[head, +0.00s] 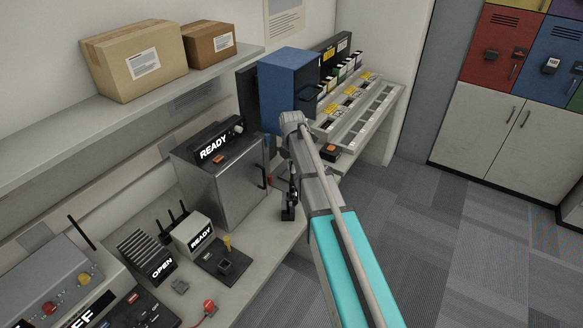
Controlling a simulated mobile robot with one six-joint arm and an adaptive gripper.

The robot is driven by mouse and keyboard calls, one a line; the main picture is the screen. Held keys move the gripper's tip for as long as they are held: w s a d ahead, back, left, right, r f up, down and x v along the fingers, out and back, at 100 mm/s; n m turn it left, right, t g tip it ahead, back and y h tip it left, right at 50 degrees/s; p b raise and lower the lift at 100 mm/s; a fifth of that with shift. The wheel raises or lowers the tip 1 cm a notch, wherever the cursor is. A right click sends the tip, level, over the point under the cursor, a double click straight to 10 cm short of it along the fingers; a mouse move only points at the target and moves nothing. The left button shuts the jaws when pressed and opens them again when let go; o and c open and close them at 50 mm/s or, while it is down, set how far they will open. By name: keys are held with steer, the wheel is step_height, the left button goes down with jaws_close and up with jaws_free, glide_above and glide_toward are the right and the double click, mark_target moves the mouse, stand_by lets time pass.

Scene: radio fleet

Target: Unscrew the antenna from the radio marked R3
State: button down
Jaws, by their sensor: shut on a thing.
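My gripper (292,188) points down at the front edge of the bench, below the end of my arm. A small black upright thing (288,213), which looks like a radio, stands directly under it on the bench edge. The gripper is shut on the slim top part of this thing, which appears to be the antenna. The antenna is mostly hidden by the fingers. No R3 mark can be read at this size.
A steel cabinet (222,178) marked READY stands left of my gripper, and a blue box (288,88) stands behind it. A sloped slotted rack (362,112) is at the back right. Several small devices crowd the bench at the lower left. The carpeted floor (460,240) at right is clear.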

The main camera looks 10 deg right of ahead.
steer(key=shift+n, duration=0.5)
steer(key=n, duration=0.2)
steer(key=shift+n, duration=1)
steer(key=n, duration=0.2)
steer(key=shift+n, duration=0.4)
steer(key=c, duration=0.6)
jaws_free()
steer(key=shift+c, duration=0.2)
steer(key=shift+a+m, duration=0.1)
steer(key=shift+m, duration=0.2)
